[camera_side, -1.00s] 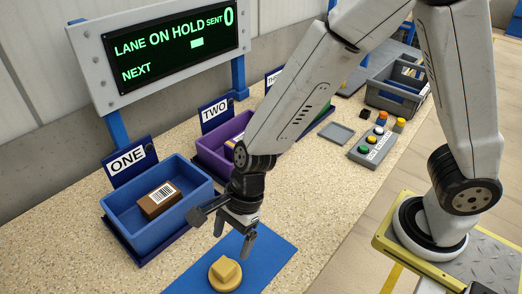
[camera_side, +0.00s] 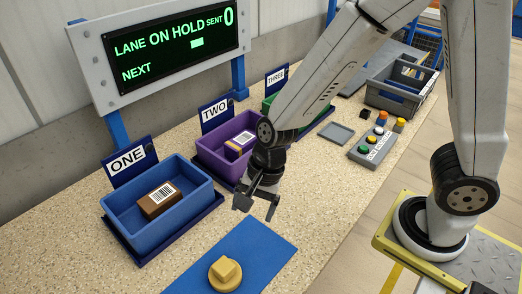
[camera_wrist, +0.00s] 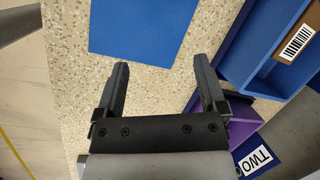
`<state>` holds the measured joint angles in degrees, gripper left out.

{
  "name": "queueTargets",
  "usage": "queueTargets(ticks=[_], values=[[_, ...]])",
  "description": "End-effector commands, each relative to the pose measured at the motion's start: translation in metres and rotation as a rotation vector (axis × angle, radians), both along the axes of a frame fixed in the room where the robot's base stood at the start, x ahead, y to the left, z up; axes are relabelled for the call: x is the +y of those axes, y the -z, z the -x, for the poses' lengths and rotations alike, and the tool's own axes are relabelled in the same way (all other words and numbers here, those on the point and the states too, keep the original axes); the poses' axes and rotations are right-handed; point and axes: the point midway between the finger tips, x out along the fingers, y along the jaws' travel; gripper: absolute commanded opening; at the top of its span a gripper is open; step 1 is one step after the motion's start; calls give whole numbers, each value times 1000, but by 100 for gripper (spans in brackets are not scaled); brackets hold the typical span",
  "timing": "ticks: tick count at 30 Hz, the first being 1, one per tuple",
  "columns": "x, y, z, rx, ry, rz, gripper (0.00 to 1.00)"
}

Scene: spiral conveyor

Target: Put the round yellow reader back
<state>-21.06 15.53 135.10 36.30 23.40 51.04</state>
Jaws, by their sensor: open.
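The round yellow reader (camera_side: 225,274) sits on the blue mat (camera_side: 262,248) at the bottom of the side view. It has a raised block on top. My gripper (camera_side: 257,208) is open and empty, above the table between the purple bin and the mat, apart from the reader. In the wrist view my gripper's two fingers (camera_wrist: 162,85) are spread with only speckled tabletop between them. The blue mat (camera_wrist: 135,28) shows ahead of the fingers there, and the reader is out of that view.
A blue bin (camera_side: 125,222) marked ONE holds a brown barcoded box (camera_side: 160,200). A purple bin (camera_side: 213,163) marked TWO holds a yellow-purple box (camera_side: 240,145). A grey tray (camera_side: 336,132), a button box (camera_side: 371,148) and a grey crate (camera_side: 402,82) stand farther right. The display (camera_side: 170,45) reads LANE ON HOLD.

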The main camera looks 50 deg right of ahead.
Motion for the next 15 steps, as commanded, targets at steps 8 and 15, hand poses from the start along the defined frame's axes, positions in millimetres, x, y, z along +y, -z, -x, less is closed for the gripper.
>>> queueTargets(ticks=[8, 15], values=[[-84, -17, 1, -196, -493, 193, 91], [-139, -27, 11, -277, -874, 355, 91]])
